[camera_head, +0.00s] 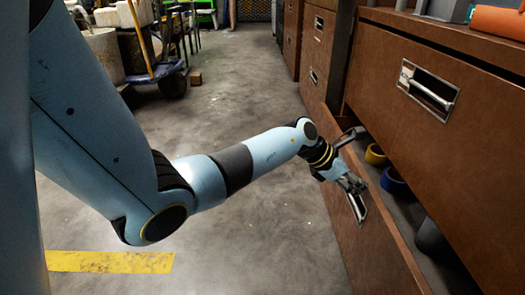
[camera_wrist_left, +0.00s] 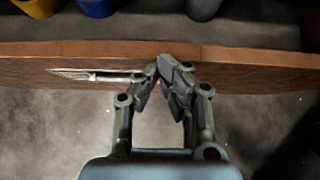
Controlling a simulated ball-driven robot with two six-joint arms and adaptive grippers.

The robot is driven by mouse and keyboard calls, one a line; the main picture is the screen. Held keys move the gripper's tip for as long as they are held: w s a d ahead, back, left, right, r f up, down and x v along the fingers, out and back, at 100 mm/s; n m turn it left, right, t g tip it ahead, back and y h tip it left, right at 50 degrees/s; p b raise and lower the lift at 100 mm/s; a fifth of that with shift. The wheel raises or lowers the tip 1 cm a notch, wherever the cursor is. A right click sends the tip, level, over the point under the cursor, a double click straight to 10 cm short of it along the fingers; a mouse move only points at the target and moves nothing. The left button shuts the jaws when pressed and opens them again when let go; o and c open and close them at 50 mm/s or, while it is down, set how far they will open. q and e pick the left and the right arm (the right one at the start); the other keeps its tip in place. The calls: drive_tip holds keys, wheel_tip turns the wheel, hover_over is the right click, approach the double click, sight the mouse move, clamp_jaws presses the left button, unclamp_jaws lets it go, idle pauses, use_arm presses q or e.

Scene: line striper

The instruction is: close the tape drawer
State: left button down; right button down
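The tape drawer (camera_head: 378,255) is a brown wooden drawer, pulled open at the lower right of the head view. Inside it are a yellow tape roll (camera_head: 375,154), a blue tape roll (camera_head: 393,182) and a dark grey item (camera_head: 430,240). Its metal handle (camera_head: 358,207) is on the outer face and also shows in the left wrist view (camera_wrist_left: 95,76). My left gripper (camera_wrist_left: 165,68) is at the outer side of the drawer front, beside the handle. Its fingertips are together at the front panel with nothing visible between them; whether they touch it is unclear. My right gripper is out of view.
A closed upper drawer (camera_head: 440,120) with a metal handle overhangs the open one. More cabinet drawers (camera_head: 316,50) stand farther back. The concrete floor (camera_head: 250,110) between is largely clear.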

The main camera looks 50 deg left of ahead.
use_arm(q)
drive_tip(key=shift+w+d+f+b, duration=0.1)
drive_tip(key=shift+w+d+b, duration=0.1)
drive_tip(key=shift+w+d, duration=0.8)
drive_tip(key=shift+w+d+b, duration=0.2)
drive_tip(key=shift+w+d, duration=0.55)
drive_tip(key=shift+w, duration=0.3)
drive_tip(key=shift+a, duration=0.1)
